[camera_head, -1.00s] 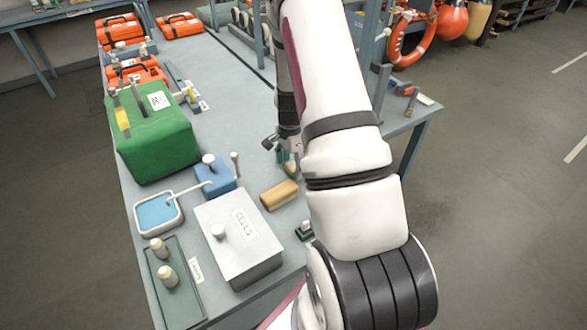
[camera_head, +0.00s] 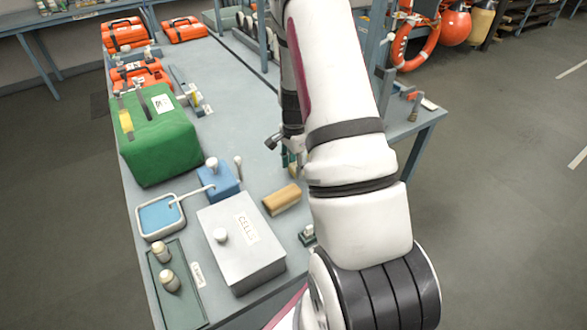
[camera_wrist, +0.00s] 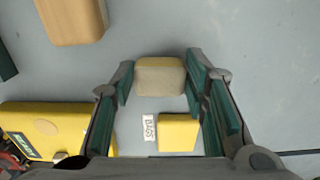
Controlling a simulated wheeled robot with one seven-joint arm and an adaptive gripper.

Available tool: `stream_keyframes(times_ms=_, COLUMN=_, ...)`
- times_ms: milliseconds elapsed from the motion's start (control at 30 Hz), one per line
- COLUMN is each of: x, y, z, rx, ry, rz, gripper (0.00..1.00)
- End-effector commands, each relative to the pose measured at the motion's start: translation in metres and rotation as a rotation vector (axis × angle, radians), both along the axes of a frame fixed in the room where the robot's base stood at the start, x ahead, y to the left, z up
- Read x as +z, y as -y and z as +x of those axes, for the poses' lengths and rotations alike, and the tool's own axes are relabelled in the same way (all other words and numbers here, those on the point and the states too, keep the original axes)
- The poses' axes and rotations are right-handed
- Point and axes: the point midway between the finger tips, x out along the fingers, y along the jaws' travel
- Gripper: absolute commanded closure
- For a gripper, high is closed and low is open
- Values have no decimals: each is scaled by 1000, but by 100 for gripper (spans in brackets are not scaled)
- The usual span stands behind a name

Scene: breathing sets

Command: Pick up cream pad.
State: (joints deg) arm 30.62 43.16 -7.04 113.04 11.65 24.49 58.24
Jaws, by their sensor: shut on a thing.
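The cream pad (camera_wrist: 160,77) is a small rounded tan block in the wrist view, between the tips of my gripper's teal-lined fingers. My gripper (camera_wrist: 159,82) is shut on it, one finger at each side. I cannot tell whether the pad is clear of the table top. In the head view my gripper (camera_head: 288,160) is mostly hidden behind my arm, and I cannot make out the pad there.
A wooden block (camera_wrist: 72,18) lies near; it also shows in the head view (camera_head: 281,199). A yellow block (camera_wrist: 178,134) lies by a BAGS label (camera_wrist: 149,128), with a yellow case (camera_wrist: 45,128) left. A white CELLS box (camera_head: 240,255) and green bag (camera_head: 160,145) stand on the table.

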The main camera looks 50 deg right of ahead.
Motion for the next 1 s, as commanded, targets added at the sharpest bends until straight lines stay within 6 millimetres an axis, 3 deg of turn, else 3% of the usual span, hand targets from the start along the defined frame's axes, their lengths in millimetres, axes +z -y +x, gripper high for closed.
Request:
stream_keyframes(times_ms=167, x=22, y=0, z=2, rx=1, ry=4, rz=-3, gripper=82)
stream_keyframes(times_ms=600, x=30, y=-23, z=-99, rx=-2, ry=0, rz=1, gripper=82)
stream_keyframes(times_ms=800, x=33, y=-31, z=-132, rx=-3, ry=1, rz=0, gripper=82)
stream_keyframes(times_ms=1000, x=35, y=-35, z=-151, rx=-1, ry=1, rz=0, gripper=82)
